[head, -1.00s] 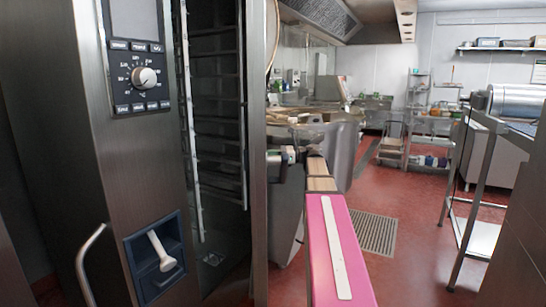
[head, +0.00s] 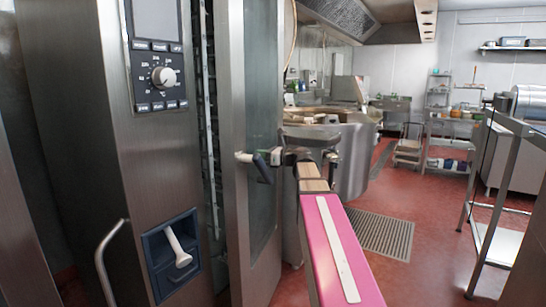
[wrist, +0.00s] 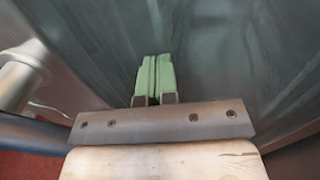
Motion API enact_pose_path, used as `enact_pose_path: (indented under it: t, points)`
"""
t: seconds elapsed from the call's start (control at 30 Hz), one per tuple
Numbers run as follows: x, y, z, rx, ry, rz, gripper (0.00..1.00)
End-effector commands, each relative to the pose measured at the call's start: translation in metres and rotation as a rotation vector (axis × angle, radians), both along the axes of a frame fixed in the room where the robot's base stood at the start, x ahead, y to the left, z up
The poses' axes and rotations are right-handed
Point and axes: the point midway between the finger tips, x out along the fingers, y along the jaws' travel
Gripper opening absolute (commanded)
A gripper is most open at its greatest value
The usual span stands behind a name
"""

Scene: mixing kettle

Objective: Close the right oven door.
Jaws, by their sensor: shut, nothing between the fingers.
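The right oven door (head: 238,130), a tall steel frame with a dark glass pane (head: 262,100), stands partly open, with a narrow dark gap to the oven body (head: 170,185). Its dark blue handle (head: 263,170) has a pale mount and shows on the door's outer face. My gripper (head: 277,157) is at the outer face beside the handle. In the wrist view, the green fingers (wrist: 154,76) are together and empty, pointing at the glass; I cannot tell whether they touch it. The handle bar (wrist: 32,135) is at the left there.
The oven's control panel (head: 163,77) and blue recess with a white handle (head: 175,252) are left of the gap. A kettle (head: 352,160) stands behind my arm. A steel table frame (head: 490,210) is at the right.

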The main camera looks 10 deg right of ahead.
Motion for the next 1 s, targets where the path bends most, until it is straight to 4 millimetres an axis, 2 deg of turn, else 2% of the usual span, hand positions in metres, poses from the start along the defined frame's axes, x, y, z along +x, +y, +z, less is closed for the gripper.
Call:
enact_pose_path:
  t: [0.03,0.2,0.5,1.0]
  points:
    - [0.006,0.01,0.0,0.0,0.0,0.007,0.0]
    - [0.021,0.035,0.0,0.0,0.0,0.008,0.0]
    - [0.043,0.066,0.0,0.0,0.0,0.007,0.0]
    - [0.058,0.084,0.0,0.001,-0.001,0.009,0.0]
